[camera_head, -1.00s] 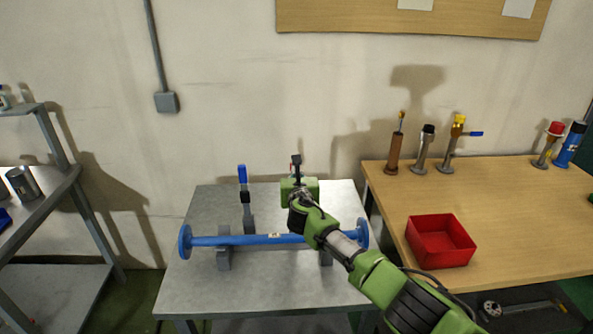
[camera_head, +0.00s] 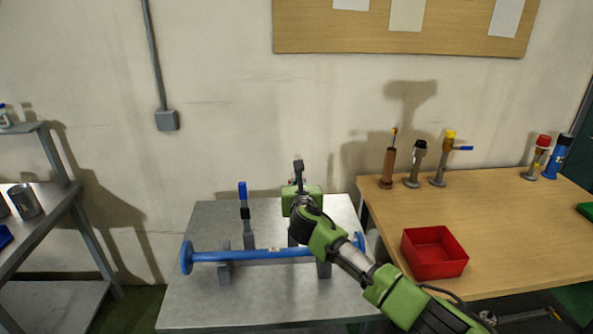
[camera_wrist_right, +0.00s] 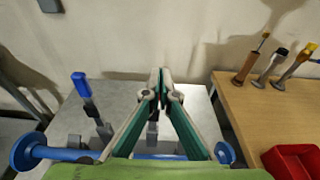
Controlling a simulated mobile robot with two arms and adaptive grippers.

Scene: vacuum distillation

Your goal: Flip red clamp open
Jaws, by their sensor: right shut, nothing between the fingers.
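A blue pipe (camera_head: 240,255) with a round flange at each end lies across grey supports on the metal table. A clamp with an upright blue handle (camera_head: 243,192) stands behind its left part; it also shows in the wrist view (camera_wrist_right: 82,86). My right gripper (camera_head: 298,164) is shut and empty, above the right part of the pipe. In the wrist view its fingertips (camera_wrist_right: 159,72) meet, with a grey upright part (camera_wrist_right: 152,134) seen between the fingers. My left gripper is out of view.
A wooden table (camera_head: 520,220) on the right bears a red bin (camera_head: 434,252) and several upright tools at the back. A metal shelf (camera_head: 60,290) stands at the left. The metal table's (camera_head: 205,305) front left is clear.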

